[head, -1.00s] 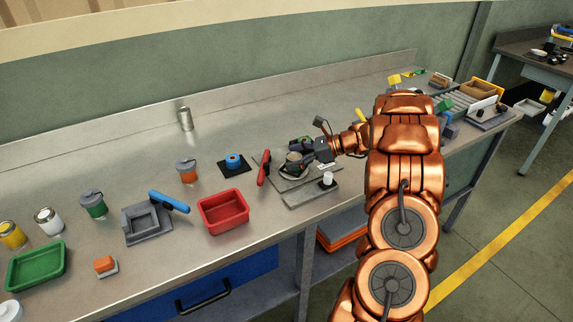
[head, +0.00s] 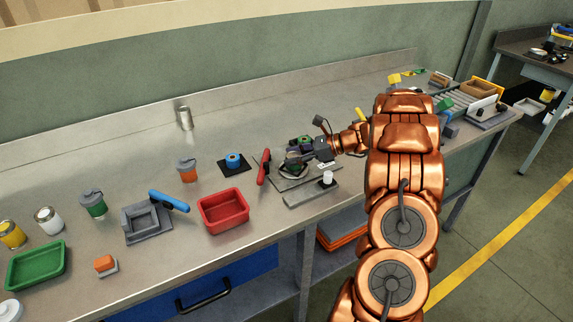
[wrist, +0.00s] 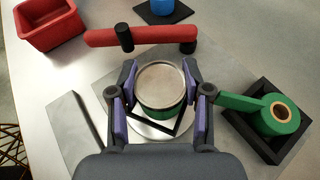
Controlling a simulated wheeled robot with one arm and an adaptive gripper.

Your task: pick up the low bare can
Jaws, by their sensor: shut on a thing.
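In the head view my gripper (head: 300,159) is over the grey fixture plate at the middle of the bench. The can is mostly hidden there by my gripper.
A red-handled clamp (wrist: 140,36) lies just beyond the can. A green tape roll (wrist: 278,115) in a dark holder sits close on the right. A red bin (head: 223,211) stands left of the fixture. A taller bare can (head: 184,118) stands at the back, with clear bench around it.

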